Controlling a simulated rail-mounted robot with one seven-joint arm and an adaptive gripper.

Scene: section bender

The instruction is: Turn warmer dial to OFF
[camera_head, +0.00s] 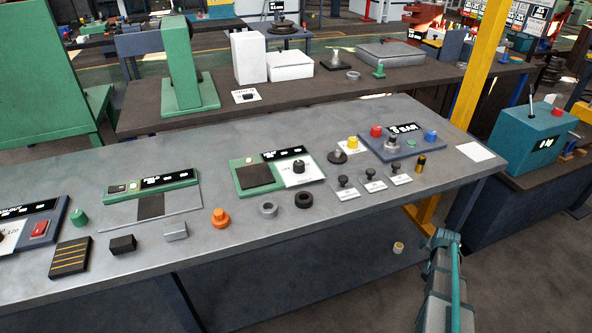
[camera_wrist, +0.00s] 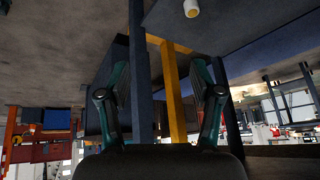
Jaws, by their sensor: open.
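A green unit (camera_head: 238,175) with a dark square plate stands on the grey workbench (camera_head: 240,225). A black dial (camera_head: 298,167) sits on the unit's white card at its right side. It looks like the warmer dial, but the lettering is too small to read, so I cannot tell its setting. My gripper (camera_head: 445,238) is off the bench's front right side, well apart from the dial. In the wrist view my gripper (camera_wrist: 160,78) has its two fingers spread with nothing between them. The dial does not show in the wrist view.
Near the dial are a grey ring (camera_head: 268,210), a black ring (camera_head: 304,200), an orange knob (camera_head: 220,218) and several small black knobs on cards. A blue-grey panel (camera_head: 375,150) with coloured buttons stands to the right. A yellow post (camera_head: 478,75) rises behind the bench's right end.

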